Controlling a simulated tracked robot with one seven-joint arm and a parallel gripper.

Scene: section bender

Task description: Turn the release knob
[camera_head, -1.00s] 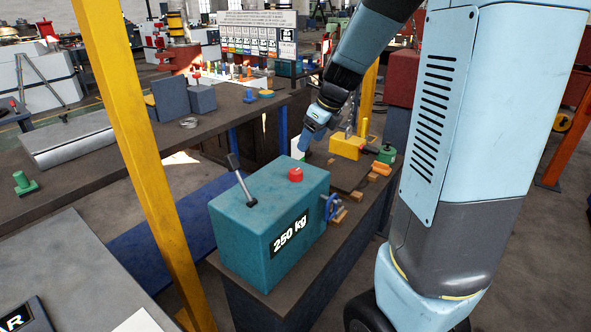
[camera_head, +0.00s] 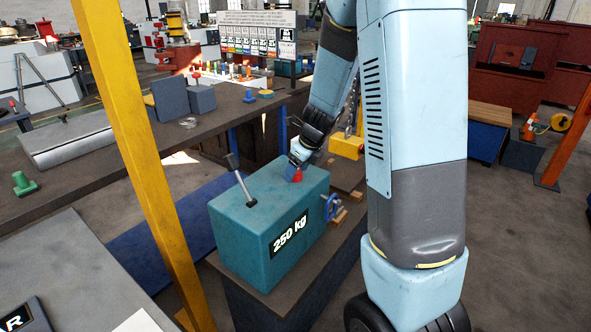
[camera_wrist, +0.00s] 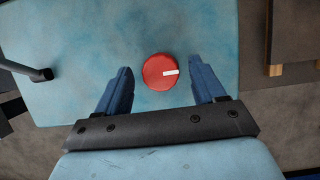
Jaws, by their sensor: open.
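The red release knob (camera_head: 296,176) sits on top of the teal box marked 250 kg (camera_head: 240,240). In the wrist view the round red knob (camera_wrist: 160,72) carries a white mark running from its middle to its right edge. My gripper (camera_head: 293,166) is above the box at the knob, partly covering it in the head view. In the wrist view my gripper (camera_wrist: 160,82) is open, its blue fingers spread with one on each side of the knob, apart from it. The height of the fingertips above the box top is hard to tell.
A lever (camera_head: 240,180) rises from the box's left part and also shows in the wrist view (camera_wrist: 38,74). A blue handwheel (camera_head: 331,207) is on the box's right side. A yellow post (camera_head: 140,160) stands to the left. A yellow block (camera_head: 347,147) lies behind.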

